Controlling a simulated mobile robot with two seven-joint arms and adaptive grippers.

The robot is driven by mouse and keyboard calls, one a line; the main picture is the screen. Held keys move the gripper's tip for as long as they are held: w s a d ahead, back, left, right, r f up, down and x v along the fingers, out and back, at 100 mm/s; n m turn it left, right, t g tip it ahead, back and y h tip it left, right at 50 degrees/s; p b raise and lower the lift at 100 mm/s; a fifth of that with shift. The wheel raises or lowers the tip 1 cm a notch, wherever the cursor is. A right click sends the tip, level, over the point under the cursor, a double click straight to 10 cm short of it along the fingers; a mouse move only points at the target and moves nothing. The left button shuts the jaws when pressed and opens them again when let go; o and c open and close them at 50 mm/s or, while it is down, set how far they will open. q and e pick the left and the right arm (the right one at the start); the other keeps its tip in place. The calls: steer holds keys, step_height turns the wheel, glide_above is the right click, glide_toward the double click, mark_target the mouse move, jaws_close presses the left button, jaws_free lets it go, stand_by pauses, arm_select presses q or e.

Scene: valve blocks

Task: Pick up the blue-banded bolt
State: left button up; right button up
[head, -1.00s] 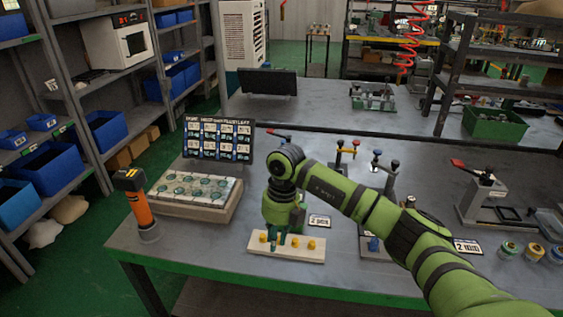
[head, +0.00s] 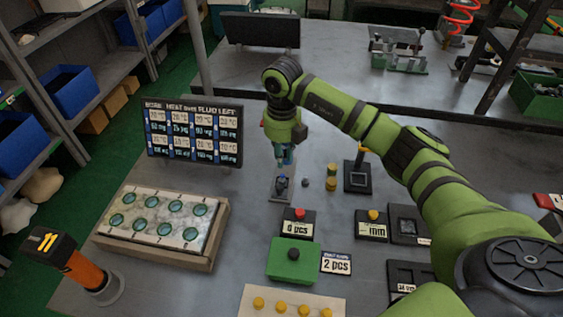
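My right gripper (head: 285,160) points down over the bench, beyond the green block. Its fingertips are small and dark, and I cannot tell whether they are apart or hold anything. Just below it is a small grey stand (head: 283,188) with a dark bluish piece at its top; whether they touch is unclear. I cannot make out a blue-banded bolt for certain. A pale board (head: 290,291) with several yellow-topped pegs lies at the bottom edge, partly cut off. My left gripper is out of view.
A green block (head: 291,268) with a dark knob stands before a red-buttoned counter box (head: 298,222). A brass-coloured stack (head: 331,176) is right of the gripper. A tray of round cells (head: 215,243), a display panel (head: 240,135) and an orange-handled tool (head: 88,273) are left.

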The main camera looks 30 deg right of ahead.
mark_target(282, 175)
steer(key=f+p, duration=0.2)
steer(key=f, duration=0.1)
steer(key=shift+s+a+f, duration=0.15)
steer(key=shift+s+a, duration=0.05)
steer(key=shift+s, duration=0.15)
steer(key=f, duration=0.2)
steer(key=shift+w+d+f+p, duration=0.1)
steer(key=shift+w+f+p, duration=0.1)
steer(key=shift+f+p, duration=0.1)
steer(key=shift+f, duration=0.3)
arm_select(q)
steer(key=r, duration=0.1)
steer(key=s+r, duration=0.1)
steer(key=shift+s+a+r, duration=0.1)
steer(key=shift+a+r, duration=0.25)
arm_select(e)
jaws_close()
